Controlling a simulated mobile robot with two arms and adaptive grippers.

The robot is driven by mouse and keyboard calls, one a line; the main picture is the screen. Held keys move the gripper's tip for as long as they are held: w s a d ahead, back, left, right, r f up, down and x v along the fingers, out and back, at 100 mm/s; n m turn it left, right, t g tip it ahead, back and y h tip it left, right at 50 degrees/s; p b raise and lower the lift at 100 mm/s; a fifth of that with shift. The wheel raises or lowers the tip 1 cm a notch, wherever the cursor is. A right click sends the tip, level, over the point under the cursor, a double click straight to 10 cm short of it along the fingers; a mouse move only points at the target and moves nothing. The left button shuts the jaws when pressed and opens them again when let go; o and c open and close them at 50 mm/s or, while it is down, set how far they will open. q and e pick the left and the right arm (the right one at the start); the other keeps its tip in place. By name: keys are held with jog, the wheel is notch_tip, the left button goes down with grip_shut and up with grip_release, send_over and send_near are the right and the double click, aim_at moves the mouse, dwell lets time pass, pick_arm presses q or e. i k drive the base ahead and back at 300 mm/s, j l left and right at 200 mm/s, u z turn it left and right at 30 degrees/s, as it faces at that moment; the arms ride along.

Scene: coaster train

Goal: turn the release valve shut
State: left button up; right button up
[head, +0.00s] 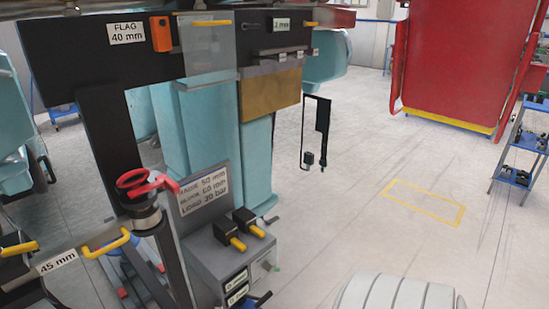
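No part is labelled as the release valve, so I cannot tell for sure which one it is. A red looped handle (145,184) sits on top of a dark cylinder (146,212) at the left. To its right, a grey box (205,262) carries two black blocks with yellow levers (236,241) on its top. Whether any valve is open or shut cannot be told. Neither gripper can be made out in the head view.
A sign with load figures (203,193) stands behind the grey box. A dark beam (110,65) and teal column (257,155) rise above. A thin black frame (317,125) hangs right of the column. A red panel (450,60) and blue cart (520,150) stand beyond. Floor at centre right is clear.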

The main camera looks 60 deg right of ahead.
aim_at(266, 265)
jog(key=z, duration=1.8)
